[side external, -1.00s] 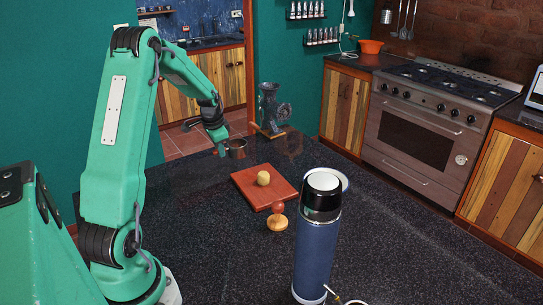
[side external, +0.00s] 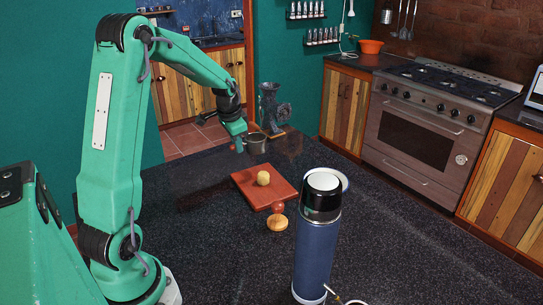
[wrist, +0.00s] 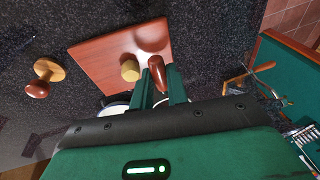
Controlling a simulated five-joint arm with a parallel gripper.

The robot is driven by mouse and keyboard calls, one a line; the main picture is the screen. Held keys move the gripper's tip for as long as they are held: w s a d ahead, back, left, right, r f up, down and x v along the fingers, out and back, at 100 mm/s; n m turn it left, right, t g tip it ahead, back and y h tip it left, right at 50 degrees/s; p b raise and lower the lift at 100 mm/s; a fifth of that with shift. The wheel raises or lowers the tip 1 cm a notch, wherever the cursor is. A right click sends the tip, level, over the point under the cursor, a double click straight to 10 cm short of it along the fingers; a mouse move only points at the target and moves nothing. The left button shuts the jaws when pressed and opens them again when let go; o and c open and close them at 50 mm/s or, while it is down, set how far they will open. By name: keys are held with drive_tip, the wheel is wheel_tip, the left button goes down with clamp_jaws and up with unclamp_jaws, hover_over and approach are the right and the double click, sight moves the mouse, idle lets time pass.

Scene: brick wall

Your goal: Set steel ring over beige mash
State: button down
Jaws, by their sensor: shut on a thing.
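The steel ring (side external: 257,144) is a grey cup-like ring held in the air at the far side of the counter. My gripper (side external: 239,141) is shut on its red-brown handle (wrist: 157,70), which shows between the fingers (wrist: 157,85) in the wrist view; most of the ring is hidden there. The beige mash (side external: 263,178) is a small mound on a reddish board (side external: 250,187). The mash also shows in the wrist view (wrist: 130,70), just left of the handle. In the side view the ring is beyond and above the mash, apart from it.
A wooden presser with a red-brown knob (side external: 277,208) stands just in front of the board. A tall blue flask (side external: 315,250) stands at the front right, with a pale bowl partly behind it. A metal grinder (side external: 270,105) stands at the back. The counter left of the board is clear.

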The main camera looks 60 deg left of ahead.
drive_tip(key=shift+d, duration=0.1)
drive_tip(key=d, duration=0.3)
drive_tip(key=s+d, duration=0.1)
drive_tip(key=d, duration=0.1)
drive_tip(key=shift+d+r, duration=0.25)
drive_tip(key=shift+r, duration=0.15)
drive_tip(key=shift+f, duration=0.15)
drive_tip(key=shift+f, duration=2.6)
drive_tip(key=shift+s+a+m, duration=0.1)
drive_tip(key=shift+a+m, duration=0.2)
drive_tip(key=shift+a, duration=0.05)
idle(1.4)
drive_tip(key=shift+f, duration=0.85)
idle(1.7)
